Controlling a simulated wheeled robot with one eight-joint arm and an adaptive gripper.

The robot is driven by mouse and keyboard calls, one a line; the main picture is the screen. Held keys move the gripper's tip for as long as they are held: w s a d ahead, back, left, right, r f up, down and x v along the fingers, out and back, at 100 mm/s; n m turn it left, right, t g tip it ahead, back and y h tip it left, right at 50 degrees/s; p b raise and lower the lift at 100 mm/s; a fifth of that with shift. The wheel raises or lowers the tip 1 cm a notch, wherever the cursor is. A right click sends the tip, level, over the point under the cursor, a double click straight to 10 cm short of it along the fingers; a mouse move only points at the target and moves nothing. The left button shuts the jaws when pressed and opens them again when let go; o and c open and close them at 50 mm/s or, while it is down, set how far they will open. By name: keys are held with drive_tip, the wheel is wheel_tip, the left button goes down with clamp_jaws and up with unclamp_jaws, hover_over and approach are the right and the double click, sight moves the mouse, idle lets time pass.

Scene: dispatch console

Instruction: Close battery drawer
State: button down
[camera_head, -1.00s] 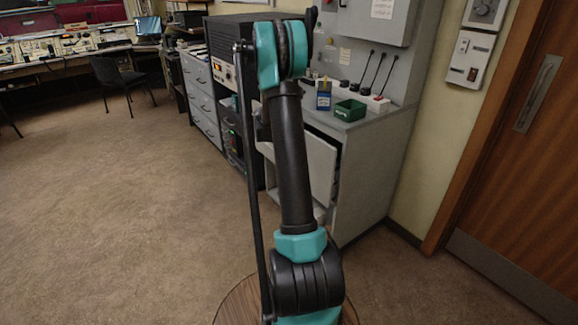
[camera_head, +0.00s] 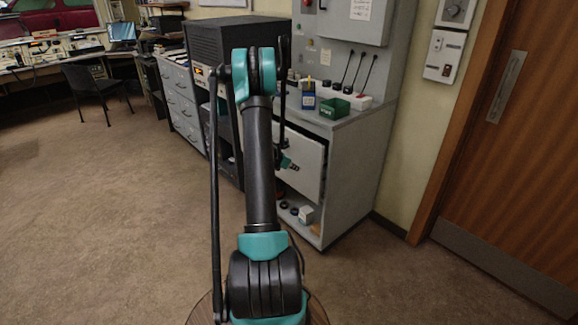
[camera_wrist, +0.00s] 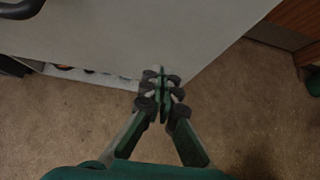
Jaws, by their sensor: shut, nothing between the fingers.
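The battery drawer's front looks to be the pale grey panel (camera_head: 308,165) on the grey cabinet under the counter. A dark gap shows along its right edge, so it seems to stand out from the cabinet. The arm hides its left part. In the wrist view a large grey surface, likely this panel (camera_wrist: 150,35), fills the top, with a black handle (camera_wrist: 20,9) at the upper left. My gripper (camera_wrist: 161,90) is shut and empty at the panel's lower edge; contact cannot be told. In the head view my gripper (camera_head: 290,164) is in front of the panel.
A white box (camera_head: 306,214) and dark round items sit in the open space below the panel. A green box (camera_head: 334,109) and a blue container (camera_head: 308,98) stand on the counter. A wooden door (camera_head: 515,150) is at right.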

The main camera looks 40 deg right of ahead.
sight(307, 159)
drive_tip(key=shift+w+d, duration=0.15)
drive_tip(key=shift+d, duration=1.95)
drive_tip(key=d, duration=0.4)
drive_tip(key=shift+w+d, duration=0.15)
drive_tip(key=shift+d, duration=0.3)
drive_tip(key=shift+w, duration=0.1)
drive_tip(key=shift+a, duration=0.2)
drive_tip(key=a, duration=0.4)
drive_tip(key=shift+s+a+r, duration=0.2)
drive_tip(key=shift+a, duration=0.05)
drive_tip(key=v, duration=0.9)
drive_tip(key=shift+a, duration=0.15)
